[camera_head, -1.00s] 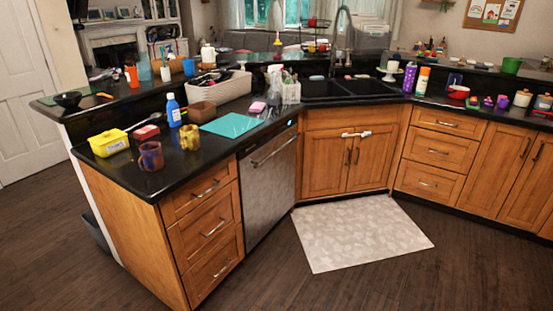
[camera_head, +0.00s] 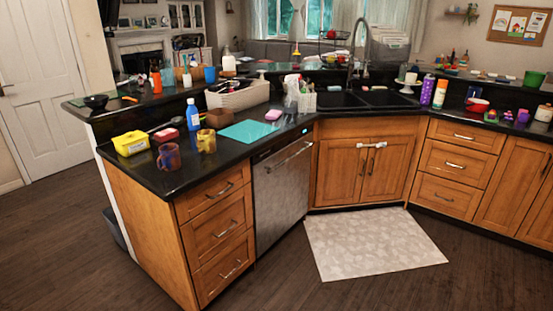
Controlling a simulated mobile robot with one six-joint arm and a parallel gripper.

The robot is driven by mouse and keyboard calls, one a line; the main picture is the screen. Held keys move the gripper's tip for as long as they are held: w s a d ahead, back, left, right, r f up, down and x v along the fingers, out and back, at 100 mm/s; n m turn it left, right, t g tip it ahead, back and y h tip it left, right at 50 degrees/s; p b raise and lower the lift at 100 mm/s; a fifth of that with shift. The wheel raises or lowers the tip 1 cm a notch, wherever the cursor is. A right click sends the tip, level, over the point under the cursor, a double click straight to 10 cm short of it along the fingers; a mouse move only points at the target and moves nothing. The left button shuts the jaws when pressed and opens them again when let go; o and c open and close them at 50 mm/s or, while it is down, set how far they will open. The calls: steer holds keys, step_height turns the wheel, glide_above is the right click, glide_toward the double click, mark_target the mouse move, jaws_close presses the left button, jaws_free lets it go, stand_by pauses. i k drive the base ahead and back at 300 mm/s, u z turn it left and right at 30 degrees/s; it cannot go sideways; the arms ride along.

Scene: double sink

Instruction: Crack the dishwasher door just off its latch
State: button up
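The dishwasher (camera_head: 283,193) has a stainless front and stands under the black counter, between a stack of wooden drawers and the sink cabinet. Its door looks shut and upright, flush with the cabinets. A metal bar handle (camera_head: 288,156) runs across the upper part of the door. A small lit spot shows at the top right edge of the dishwasher. My gripper is not in view, and no part of my arm shows.
A pale patterned mat (camera_head: 374,243) lies on the dark wood floor before the sink cabinet (camera_head: 364,165). The floor in front of the dishwasher is clear. Wooden drawers (camera_head: 222,240) stand left of it. Mugs, a blue bottle (camera_head: 192,116) and a teal board (camera_head: 249,131) sit on the counter.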

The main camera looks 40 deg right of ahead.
mark_target(280, 173)
steer(key=u, duration=0.1)
steer(key=k, duration=0.2)
steer(key=u, duration=2.85)
steer(key=k, duration=1.9)
steer(key=z, duration=0.05)
